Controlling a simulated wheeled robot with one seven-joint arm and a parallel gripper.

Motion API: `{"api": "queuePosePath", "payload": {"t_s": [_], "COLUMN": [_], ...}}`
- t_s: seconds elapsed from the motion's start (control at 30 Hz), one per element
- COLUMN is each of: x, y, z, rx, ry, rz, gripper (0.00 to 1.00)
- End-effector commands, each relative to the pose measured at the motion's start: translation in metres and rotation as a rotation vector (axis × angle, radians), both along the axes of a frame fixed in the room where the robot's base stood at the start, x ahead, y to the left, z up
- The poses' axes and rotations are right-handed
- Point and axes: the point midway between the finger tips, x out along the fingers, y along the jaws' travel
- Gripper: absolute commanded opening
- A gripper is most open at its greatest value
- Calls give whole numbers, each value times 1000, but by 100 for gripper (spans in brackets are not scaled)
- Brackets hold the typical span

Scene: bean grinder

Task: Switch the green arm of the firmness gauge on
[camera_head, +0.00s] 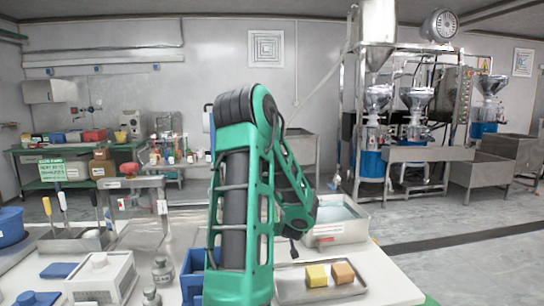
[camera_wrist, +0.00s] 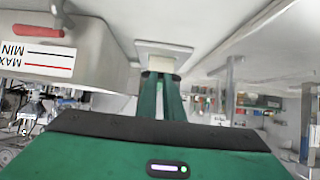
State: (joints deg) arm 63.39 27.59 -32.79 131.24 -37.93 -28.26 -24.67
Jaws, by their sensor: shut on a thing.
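My gripper (camera_wrist: 161,78) shows in the wrist view, its two green fingers close together. They are shut on a small cream block (camera_wrist: 164,64) that sits against a pale square plate (camera_wrist: 165,48). The fingers hide part of the block. In the head view, my green and black arm fills the middle and hides my gripper and what it holds. I cannot identify the firmness gauge or its green arm for certain in either view.
A steel basin (camera_head: 345,228) stands behind my arm to the right; its MAX/MIN label (camera_wrist: 38,50) shows in the wrist view. A tray (camera_head: 290,291) holds a yellow block (camera_head: 316,276) and an orange block (camera_head: 343,273). A white box (camera_head: 102,279) stands at front left.

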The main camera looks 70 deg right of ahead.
Motion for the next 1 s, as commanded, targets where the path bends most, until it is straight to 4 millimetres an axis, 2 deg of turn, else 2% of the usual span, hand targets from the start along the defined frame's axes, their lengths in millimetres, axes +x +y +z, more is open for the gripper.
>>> {"api": "queuePosePath", "payload": {"t_s": [0.03,0.33,0.53,0.73,0.83,1.0], "x": [8,9,7,3,-6,-37], "y": [14,10,11,20,23,52], "z": [-33,-35,-13,31,55,35], "rx": [69,72,52,11,-10,-4], "ry": [32,34,25,10,-5,-16], "rz": [23,23,17,9,1,-10], "gripper": [0,0,0,0,0,0]}}
